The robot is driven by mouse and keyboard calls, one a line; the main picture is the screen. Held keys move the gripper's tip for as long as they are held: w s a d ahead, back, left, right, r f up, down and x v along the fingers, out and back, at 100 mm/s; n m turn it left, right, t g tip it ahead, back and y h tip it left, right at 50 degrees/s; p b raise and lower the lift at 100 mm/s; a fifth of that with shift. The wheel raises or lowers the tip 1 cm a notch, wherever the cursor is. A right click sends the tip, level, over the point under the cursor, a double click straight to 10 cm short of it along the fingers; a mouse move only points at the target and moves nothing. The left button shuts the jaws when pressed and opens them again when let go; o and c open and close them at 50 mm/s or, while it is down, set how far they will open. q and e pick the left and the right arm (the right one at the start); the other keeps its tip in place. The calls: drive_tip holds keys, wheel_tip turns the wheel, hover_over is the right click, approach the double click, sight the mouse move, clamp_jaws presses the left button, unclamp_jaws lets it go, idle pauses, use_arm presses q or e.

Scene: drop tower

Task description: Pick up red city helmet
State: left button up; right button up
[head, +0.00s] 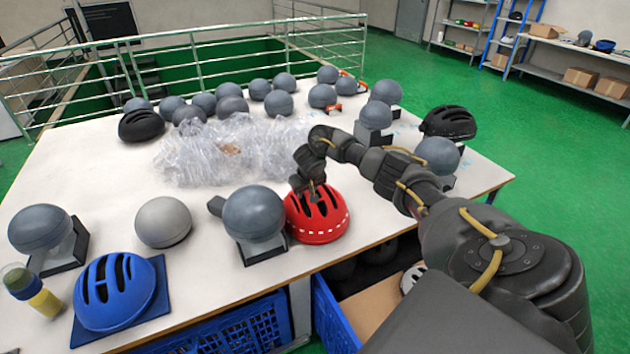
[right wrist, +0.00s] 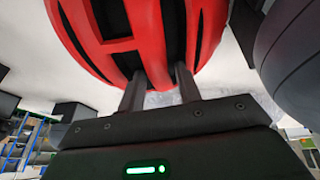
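The red city helmet (head: 318,218) sits near the front edge of the white table, just right of a grey ball on a black stand. My right gripper (head: 312,190) reaches down onto its top from the right. In the right wrist view, the red helmet (right wrist: 145,28) fills the upper middle. The fingertips are hidden in the vents. The helmet looks to be at table level. My left gripper is not in view.
A grey ball (head: 253,212) stands close left of the red helmet. A blue helmet (head: 115,290) lies front left. Crumpled clear plastic (head: 220,150) covers the middle of the table (head: 110,205). Black helmets and several grey balls stand farther back. Blue crates (head: 235,330) are below the front edge.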

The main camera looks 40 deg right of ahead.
drive_tip(key=shift+x, duration=0.8)
drive_tip(key=shift+r, duration=0.1)
drive_tip(key=shift+c, duration=0.4)
clamp_jaws()
